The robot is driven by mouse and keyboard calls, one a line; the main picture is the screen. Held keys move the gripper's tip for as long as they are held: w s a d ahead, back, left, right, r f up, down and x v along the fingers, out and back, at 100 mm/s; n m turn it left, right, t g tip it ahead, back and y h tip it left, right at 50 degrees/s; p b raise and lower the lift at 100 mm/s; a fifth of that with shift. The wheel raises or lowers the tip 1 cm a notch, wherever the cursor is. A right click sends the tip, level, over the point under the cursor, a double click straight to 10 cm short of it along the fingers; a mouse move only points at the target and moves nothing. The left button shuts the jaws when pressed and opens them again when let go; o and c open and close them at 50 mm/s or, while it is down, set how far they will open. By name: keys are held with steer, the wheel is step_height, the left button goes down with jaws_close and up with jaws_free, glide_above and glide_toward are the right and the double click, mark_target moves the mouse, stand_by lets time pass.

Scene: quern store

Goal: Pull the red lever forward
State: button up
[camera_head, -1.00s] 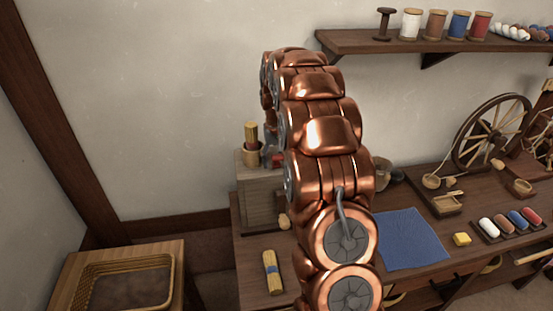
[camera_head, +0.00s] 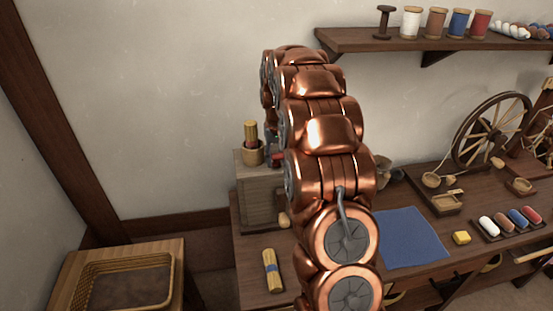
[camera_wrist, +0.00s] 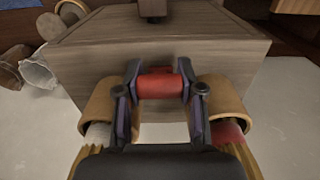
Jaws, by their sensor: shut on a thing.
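The red lever (camera_wrist: 158,86) shows in the wrist view as a short red bar in front of a grey-brown wooden box (camera_wrist: 75,62). My gripper (camera_wrist: 160,90) is shut on it, with one dark finger at each end of the bar. In the head view a small red part of the lever (camera_head: 278,156) shows at the left edge of my arm, above the wooden box (camera_head: 258,190). My arm hides most of the gripper and the box's right side there.
A wooden cup (camera_head: 253,153) with a yellow bundle stands on the box, close to the gripper. A wicker tray (camera_head: 165,262) stands at lower left. A spool shelf (camera_head: 400,42) is upper right.

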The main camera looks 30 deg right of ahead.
steer(key=shift+s+a+f+t+h+b, duration=0.25)
steer(key=shift+t+b, duration=0.35)
steer(key=shift+b, duration=0.7)
steer(key=shift+d, duration=0.1)
steer(key=o, duration=1.1)
steer(key=shift+r, duration=0.1)
steer(key=shift+o, duration=0.2)
step_height(320, 180, up, 12)
steer(key=s, duration=0.1)
steer(key=shift+s+a, duration=0.2)
steer(key=shift+a, duration=0.1)
